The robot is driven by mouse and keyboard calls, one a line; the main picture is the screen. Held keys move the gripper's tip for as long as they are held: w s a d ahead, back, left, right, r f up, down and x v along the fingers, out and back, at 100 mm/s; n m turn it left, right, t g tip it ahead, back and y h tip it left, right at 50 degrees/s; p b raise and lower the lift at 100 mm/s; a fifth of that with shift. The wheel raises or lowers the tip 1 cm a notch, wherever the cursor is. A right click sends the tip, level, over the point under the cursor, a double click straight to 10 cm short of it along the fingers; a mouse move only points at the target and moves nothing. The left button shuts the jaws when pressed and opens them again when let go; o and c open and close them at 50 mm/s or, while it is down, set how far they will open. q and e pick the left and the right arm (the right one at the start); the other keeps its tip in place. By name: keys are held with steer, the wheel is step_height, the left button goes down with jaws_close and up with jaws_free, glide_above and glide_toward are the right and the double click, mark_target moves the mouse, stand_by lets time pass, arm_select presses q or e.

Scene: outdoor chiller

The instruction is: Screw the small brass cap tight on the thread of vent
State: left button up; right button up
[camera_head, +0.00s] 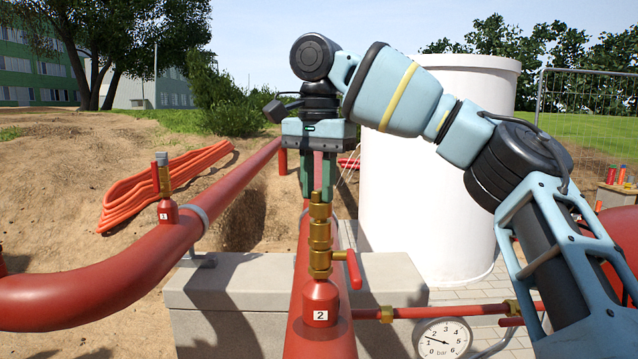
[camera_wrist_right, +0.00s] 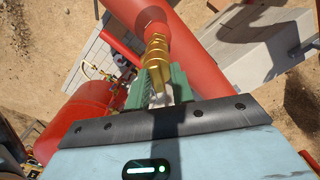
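The vent (camera_head: 320,235) is a brass fitting standing upright on the red stub labelled 2, with a red lever (camera_head: 354,268) at its right side. My right gripper (camera_head: 319,192) points straight down above it, its green fingers close together around the small brass cap (camera_head: 320,209) at the top of the vent. The cap is in line with the vent and appears to touch it; the thread is hidden. In the right wrist view the brass column (camera_wrist_right: 158,55) runs away from between the green fingers. My left gripper is not in view.
A pressure gauge (camera_head: 442,340) sits at the lower right. Another stub labelled 3 (camera_head: 167,212), with a brass fitting, stands on the left red pipe (camera_head: 100,285). A white tank (camera_head: 430,170) stands behind my right arm. A concrete block (camera_head: 230,285) lies under the pipes.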

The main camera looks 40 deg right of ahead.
steer(key=shift+s+f, duration=0.15)
steer(key=shift+f, duration=0.3)
steer(key=shift+c, duration=0.4)
steer(key=shift+o, duration=0.8)
steer(key=shift+s+d, duration=0.1)
steer(key=shift+s, duration=0.05)
steer(key=shift+r, duration=0.1)
